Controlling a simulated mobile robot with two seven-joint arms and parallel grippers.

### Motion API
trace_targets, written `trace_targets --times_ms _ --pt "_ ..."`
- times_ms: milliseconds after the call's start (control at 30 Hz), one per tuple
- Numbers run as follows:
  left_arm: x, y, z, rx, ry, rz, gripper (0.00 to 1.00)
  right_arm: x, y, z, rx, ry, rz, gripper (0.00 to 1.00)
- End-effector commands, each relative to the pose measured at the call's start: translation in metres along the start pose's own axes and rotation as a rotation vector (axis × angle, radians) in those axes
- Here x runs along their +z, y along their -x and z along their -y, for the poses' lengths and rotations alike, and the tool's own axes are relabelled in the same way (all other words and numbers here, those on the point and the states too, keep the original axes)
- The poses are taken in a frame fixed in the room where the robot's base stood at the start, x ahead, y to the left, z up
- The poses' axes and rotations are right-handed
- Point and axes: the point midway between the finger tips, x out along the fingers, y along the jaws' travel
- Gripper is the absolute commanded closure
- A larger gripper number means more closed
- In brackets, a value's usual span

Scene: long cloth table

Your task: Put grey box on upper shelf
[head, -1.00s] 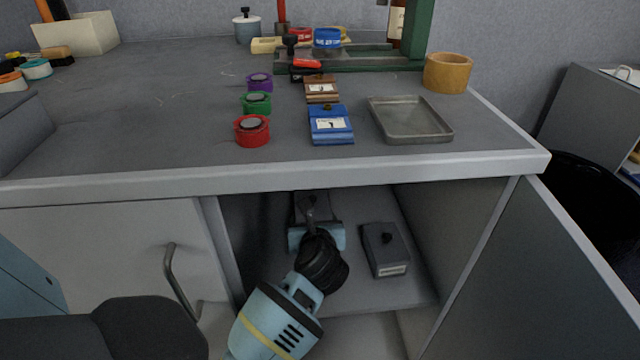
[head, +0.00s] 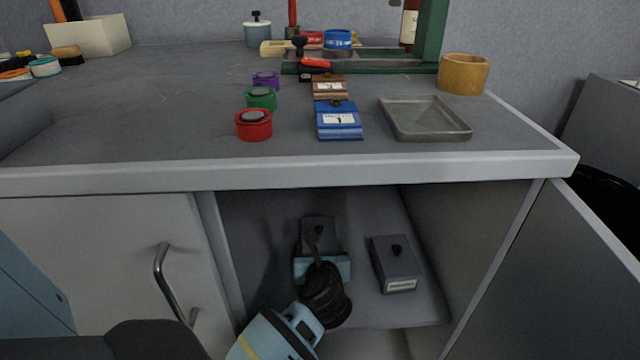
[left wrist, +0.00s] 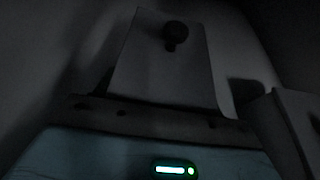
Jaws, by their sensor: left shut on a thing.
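A grey box (head: 318,230) with a black knob is inside the open cabinet under the table. My left gripper (head: 322,266) is shut on it from the front. In the left wrist view the box (left wrist: 150,70) stands upright just beyond the gripper's bar (left wrist: 150,118). The fingertips are hard to make out. A second grey box (head: 396,268), with a black knob and a white label, stands to the right on the cabinet shelf (head: 405,316). Whether the held box touches the shelf I cannot tell. My right gripper is not in view.
The cabinet's right door (head: 560,275) is open; the left door (head: 105,260) with its handle is closed. The tabletop edge (head: 300,174) overhangs the opening. On top are a metal tray (head: 425,132), blue box (head: 338,122) and red roll (head: 253,125).

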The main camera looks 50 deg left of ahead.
Motion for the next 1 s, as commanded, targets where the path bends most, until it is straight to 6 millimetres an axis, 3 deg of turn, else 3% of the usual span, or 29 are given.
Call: trace_targets --times_ms 67,100,267,667,1000 --pt "-0.002 -0.001 0.0 0.0 0.001 0.0 0.75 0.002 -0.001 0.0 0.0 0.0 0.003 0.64" --pt "-0.003 -0.001 0.0 0.001 0.0 -0.002 0.29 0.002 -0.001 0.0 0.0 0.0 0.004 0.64" --pt "-0.003 -0.001 0.0 0.001 0.0 -0.001 0.1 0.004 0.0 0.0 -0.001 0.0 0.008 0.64" --pt "0.001 0.005 0.0 0.0 0.0 -0.003 0.1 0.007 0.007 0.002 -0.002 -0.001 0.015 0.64" --pt "0.004 0.068 0.0 -0.001 0.003 -0.004 0.1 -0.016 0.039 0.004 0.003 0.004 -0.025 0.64"
